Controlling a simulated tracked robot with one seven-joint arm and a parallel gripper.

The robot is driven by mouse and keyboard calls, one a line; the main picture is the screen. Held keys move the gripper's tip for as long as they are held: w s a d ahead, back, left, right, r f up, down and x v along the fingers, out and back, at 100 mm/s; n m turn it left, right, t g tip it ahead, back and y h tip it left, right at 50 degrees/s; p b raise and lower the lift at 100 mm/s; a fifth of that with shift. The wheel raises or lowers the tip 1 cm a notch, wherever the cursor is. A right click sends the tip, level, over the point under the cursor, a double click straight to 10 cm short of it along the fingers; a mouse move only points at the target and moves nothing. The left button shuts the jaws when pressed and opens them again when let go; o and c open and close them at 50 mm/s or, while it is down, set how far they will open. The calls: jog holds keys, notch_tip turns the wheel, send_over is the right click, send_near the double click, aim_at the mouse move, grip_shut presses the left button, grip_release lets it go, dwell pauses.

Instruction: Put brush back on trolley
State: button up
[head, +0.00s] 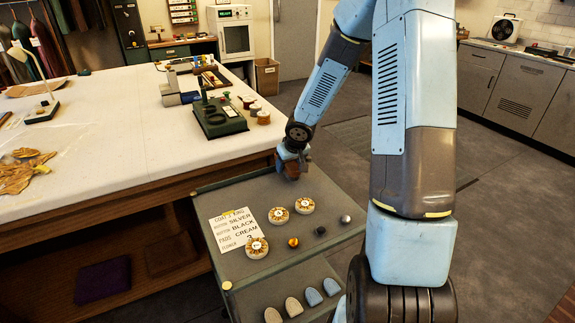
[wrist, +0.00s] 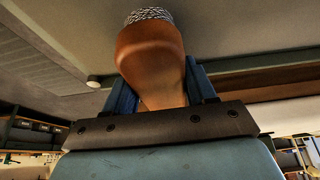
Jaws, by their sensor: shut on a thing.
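My gripper (head: 291,157) is low over the far end of the grey-green trolley (head: 232,188), in the head view. It is shut on the brush, a small brown thing there (head: 291,171). In the wrist view the brush (wrist: 152,55) stands out between the blue fingers (wrist: 160,92), with a smooth orange-brown body and a grey textured end. In the head view the brush is small and partly hidden by my gripper. I cannot tell whether it touches the trolley top.
The trolley top bears a written card (head: 234,229), round tins (head: 278,215), and gold (head: 293,242), black (head: 320,231) and silver (head: 346,219) buttons. Several pads (head: 313,297) lie on a lower tray. A large table (head: 110,135) adjoins at left. The trolley's far end looks clear.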

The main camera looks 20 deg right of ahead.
jog(key=o, duration=1.2)
jog(key=shift+v, duration=5.95)
jog(key=shift+s, duration=0.15)
